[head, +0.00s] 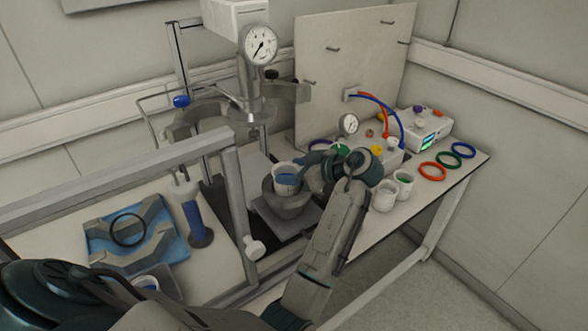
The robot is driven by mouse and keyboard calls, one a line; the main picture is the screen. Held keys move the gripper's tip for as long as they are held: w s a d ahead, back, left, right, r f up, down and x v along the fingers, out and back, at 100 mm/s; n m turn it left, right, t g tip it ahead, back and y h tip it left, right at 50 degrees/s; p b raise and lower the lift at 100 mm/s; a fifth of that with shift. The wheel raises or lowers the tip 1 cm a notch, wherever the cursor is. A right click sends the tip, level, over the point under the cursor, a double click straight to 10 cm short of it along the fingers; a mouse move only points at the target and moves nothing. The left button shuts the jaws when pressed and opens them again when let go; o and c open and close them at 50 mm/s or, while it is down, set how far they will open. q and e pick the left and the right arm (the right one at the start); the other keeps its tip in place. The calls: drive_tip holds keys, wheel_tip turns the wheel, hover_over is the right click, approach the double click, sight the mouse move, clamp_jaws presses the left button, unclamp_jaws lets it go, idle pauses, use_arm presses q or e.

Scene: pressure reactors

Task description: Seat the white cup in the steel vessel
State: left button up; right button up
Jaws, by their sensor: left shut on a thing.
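The white cup (285,182) is at the mouth of the grey steel vessel (286,205), near the middle of the head view. The cup's upper part shows above the vessel's rim. Its lower part is hidden, so I cannot tell whether it rests on the bottom. My left gripper (296,171) reaches in from the right side of the vessel and is shut on the cup, with blue fingertips at its rim. The vessel stands on a grey block below the reactor head. My right gripper is not in view.
A reactor head with a gauge (261,45) stands behind the vessel. A metal frame rail (120,182) runs at the left. Two white cups (384,198) (404,183) stand right of my wrist. Coloured rings (432,171) lie at the right. A blue cylinder (195,218) stands left.

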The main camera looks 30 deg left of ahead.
use_arm(q)
drive_tip(key=shift+r, duration=0.2)
idle(0.7)
idle(0.4)
idle(0.5)
drive_tip(key=shift+f+b, duration=0.25)
drive_tip(key=shift+b, duration=0.2)
drive_tip(key=o, duration=1.3)
drive_tip(key=shift+o, duration=0.9)
